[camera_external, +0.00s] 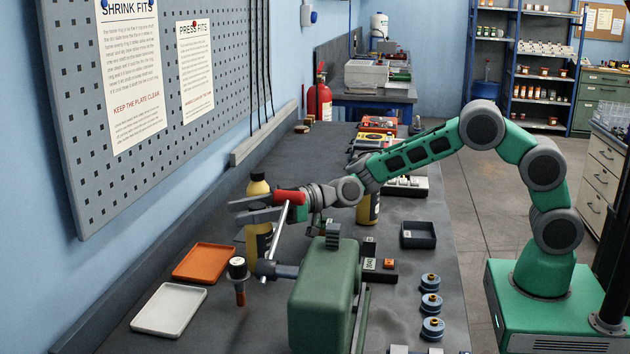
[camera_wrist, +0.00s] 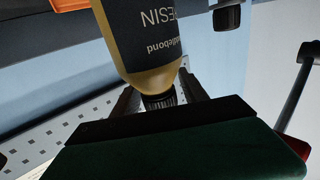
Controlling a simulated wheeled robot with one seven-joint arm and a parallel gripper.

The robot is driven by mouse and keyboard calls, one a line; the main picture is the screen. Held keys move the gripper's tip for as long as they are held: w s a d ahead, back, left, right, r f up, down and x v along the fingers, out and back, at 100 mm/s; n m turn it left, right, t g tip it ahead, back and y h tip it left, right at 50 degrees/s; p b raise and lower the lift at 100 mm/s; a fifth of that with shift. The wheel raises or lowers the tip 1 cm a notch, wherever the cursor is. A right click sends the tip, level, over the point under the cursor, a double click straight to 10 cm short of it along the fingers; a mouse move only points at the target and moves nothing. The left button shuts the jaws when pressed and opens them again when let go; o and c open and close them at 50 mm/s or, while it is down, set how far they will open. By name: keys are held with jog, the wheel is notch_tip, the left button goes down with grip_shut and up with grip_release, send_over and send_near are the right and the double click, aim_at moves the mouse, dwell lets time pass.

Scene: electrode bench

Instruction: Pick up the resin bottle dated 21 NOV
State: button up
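A yellow resin bottle with a black cap (camera_external: 258,240) stands upright on the bench by the pegboard wall. My gripper (camera_external: 238,210) is level with its upper part, and the fingers hide part of it. The fingers look apart. In the wrist view the bottle (camera_wrist: 140,35) appears upside down, its label reading "RESIN". Its dark cap lies between my two fingers (camera_wrist: 160,95), with no clear contact. A second yellow bottle (camera_external: 368,208) stands behind my forearm, partly hidden. No date is legible on either bottle.
A green vise-like block (camera_external: 322,295) with a bar handle stands close in front of my gripper. An orange tray (camera_external: 207,262) and a white tray (camera_external: 168,309) lie at left. A black bin (camera_external: 418,235) and several blue spools (camera_external: 431,303) are at right.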

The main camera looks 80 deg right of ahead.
grip_shut()
dwell(0.3)
dwell(0.7)
jog(key=shift+r, duration=0.15)
